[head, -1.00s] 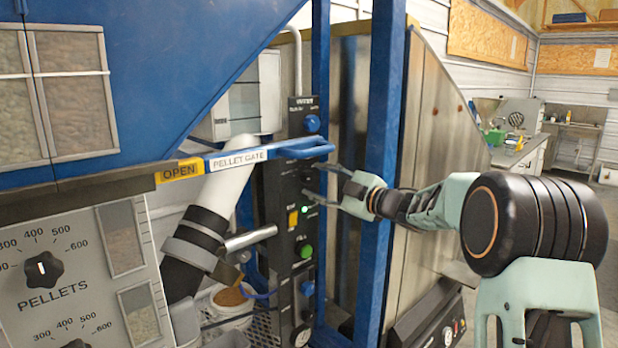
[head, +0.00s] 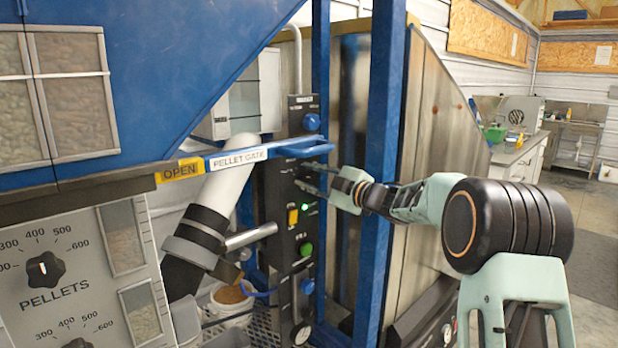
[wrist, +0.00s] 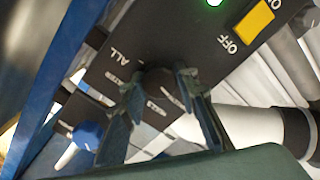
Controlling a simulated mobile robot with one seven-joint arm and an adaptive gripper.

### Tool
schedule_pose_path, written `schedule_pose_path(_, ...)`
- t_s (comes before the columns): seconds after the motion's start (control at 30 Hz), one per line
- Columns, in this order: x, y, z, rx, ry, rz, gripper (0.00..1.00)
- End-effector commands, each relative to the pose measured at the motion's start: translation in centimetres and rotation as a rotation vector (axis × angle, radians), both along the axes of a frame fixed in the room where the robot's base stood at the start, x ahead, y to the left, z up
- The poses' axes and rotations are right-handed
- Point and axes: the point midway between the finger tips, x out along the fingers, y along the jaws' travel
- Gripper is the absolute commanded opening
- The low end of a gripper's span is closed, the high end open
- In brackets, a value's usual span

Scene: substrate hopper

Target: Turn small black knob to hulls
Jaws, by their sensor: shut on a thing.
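The small black knob (wrist: 159,80) sits on the black control panel (wrist: 100,75) in the wrist view. My gripper (wrist: 160,92) has one fingertip on each side of the knob and is shut on it. An ALL label is readable beside the knob; other small labels near the fingers are too blurred or covered to read. The knob's pointer direction cannot be told. In the head view my gripper (head: 308,177) reaches in from the right to the panel (head: 305,240), just below the blue pellet gate handle, and its fingers hide the knob.
The blue pellet gate handle (head: 305,147) juts out just above my gripper. A blue upright post (head: 384,150) stands close beside my arm. The panel also has a yellow switch (head: 292,216), a green button (head: 306,249) and blue knobs (head: 311,122). Open floor lies at the right.

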Motion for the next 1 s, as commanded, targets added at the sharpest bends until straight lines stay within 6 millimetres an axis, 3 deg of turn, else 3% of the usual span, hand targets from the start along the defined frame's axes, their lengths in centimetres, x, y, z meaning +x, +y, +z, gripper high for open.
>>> schedule_pose_path(0.37, 0.02, -0.07, 0.29, 0.054, 0.057, -0.001, 0.04)
schedule_pose_path(1.0, 0.09, -0.14, 0.39, 0.383, 0.389, -0.001, 0.04)
